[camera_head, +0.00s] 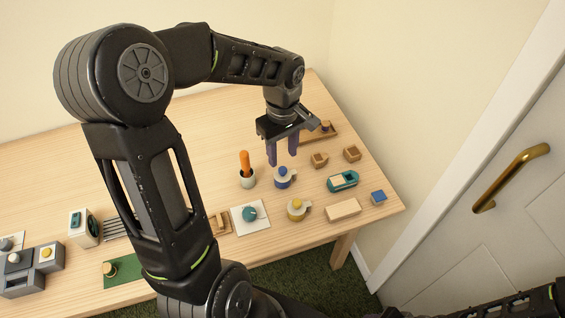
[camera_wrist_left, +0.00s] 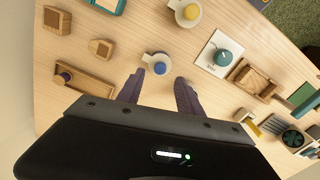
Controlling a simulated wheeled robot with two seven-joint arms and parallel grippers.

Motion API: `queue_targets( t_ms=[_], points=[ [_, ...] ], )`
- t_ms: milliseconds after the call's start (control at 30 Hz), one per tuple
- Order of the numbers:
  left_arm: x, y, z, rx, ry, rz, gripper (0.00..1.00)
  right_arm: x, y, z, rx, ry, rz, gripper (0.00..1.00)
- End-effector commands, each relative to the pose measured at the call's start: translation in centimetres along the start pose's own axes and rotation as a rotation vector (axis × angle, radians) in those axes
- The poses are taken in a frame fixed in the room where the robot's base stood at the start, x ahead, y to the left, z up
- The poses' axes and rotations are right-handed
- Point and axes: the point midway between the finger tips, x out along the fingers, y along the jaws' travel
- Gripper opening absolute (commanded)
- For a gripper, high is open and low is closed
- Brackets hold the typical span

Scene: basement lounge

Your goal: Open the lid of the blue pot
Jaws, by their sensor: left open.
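The blue pot (camera_head: 284,180) is a small pale pot with a side handle and a blue lid, standing upright on the wooden table. It also shows in the left wrist view (camera_wrist_left: 158,64), where the round blue lid (camera_wrist_left: 159,68) is seen from above, seated on the pot. My left gripper (camera_head: 282,160) points down with its purple fingers apart and empty, above the blue pot in the head view. In the left wrist view the fingertips (camera_wrist_left: 159,77) frame the near side of the pot. I cannot tell the exact height gap. My right gripper is not in view.
A similar pot with a yellow lid (camera_head: 298,210) stands nearer the table's front edge. A cup with an orange-handled tool (camera_head: 246,176) is to the left. A teal box (camera_head: 342,181), wooden blocks (camera_head: 319,160) and a white plate with a teal knob (camera_head: 249,216) are around.

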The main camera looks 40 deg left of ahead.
Motion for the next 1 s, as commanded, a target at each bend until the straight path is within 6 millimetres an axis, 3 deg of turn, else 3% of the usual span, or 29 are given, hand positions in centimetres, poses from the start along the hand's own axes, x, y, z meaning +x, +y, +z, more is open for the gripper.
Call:
queue_targets(
  t_ms=[300, 667, 1000],
  points=[
    [4.5, -0.1, 0.0, -0.001, -0.002, -0.002, 0.43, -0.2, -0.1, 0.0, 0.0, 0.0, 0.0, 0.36],
    [5.0, 0.0, 0.0, -0.001, 0.0, 0.0, 0.42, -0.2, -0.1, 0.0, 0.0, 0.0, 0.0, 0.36],
    [5.0, 0.0, 0.0, -0.001, 0.0, 0.0, 0.14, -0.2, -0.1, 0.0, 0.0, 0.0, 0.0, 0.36]
  ],
)
